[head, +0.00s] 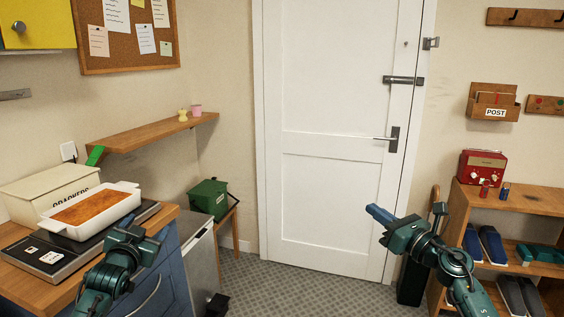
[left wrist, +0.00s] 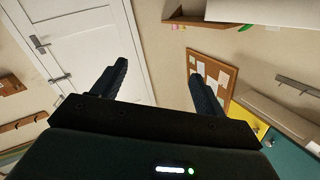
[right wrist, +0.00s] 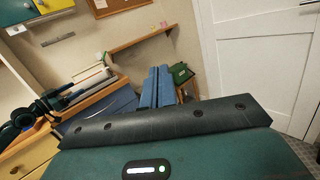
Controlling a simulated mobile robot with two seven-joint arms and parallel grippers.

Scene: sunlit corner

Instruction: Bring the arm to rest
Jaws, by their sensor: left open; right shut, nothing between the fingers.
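My left arm comes in at the lower left of the head view, and its gripper (head: 138,240) is in front of the counter with the baking dish. In the left wrist view the left gripper (left wrist: 160,80) has its two dark fingers wide apart, with only the room behind between them. My right arm comes in at the lower right, and its gripper (head: 378,214) points left in front of the white door (head: 330,190). In the right wrist view the blue fingers of the right gripper (right wrist: 158,84) are together, with nothing held.
A white dish (head: 95,212) with browned food stands on the dark hob, beside a crackers box (head: 45,190). A wooden shelf unit (head: 520,206) with shoes and a red radio (head: 482,166) is at right. The floor (head: 285,285) between the arms looks clear.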

